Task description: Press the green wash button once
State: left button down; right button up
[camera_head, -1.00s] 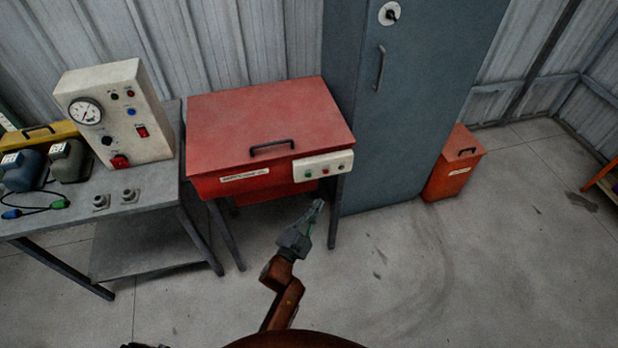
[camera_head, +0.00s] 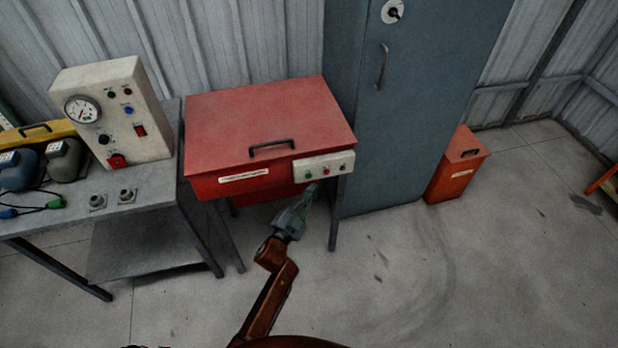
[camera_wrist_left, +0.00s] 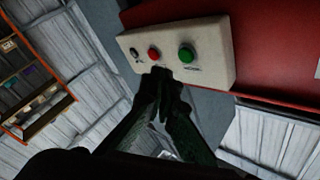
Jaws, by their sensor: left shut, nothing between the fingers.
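The green button (camera_head: 308,175) is at the left end of a white control panel (camera_head: 334,161) on the front right of a red parts washer (camera_head: 262,120). In the left wrist view the green button (camera_wrist_left: 187,53) shows clearly, labelled below, beside a red button (camera_wrist_left: 153,54) and a black switch (camera_wrist_left: 135,53). My left gripper (camera_head: 308,192) is shut and empty, just below and in front of the panel. In the wrist view its fingertips (camera_wrist_left: 160,74) are near the panel's lower edge, below and between the two buttons. Whether they touch the panel cannot be told. My right gripper is not in view.
The washer's lid with a black handle (camera_head: 271,149) is down. A grey bench (camera_head: 150,220) with a gauge box (camera_head: 117,113) stands at left. A blue-grey cabinet (camera_head: 410,100) and a red bin (camera_head: 458,167) stand at right. The floor in front is clear.

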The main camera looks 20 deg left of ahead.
pick_arm(q)
jog(key=shift+w+a, duration=0.5)
jog(key=shift+w, duration=0.2)
dwell(0.4)
jog(key=shift+w, duration=0.1)
dwell(0.5)
jog(key=shift+w+a, duration=0.25)
jog(key=shift+w, duration=0.05)
jog(key=shift+w+a, duration=0.2)
jog(key=shift+w, duration=0.15)
dwell(0.8)
jog(key=shift+s, duration=0.1)
jog(key=shift+s+d, duration=0.45)
jog(key=shift+s, duration=0.15)
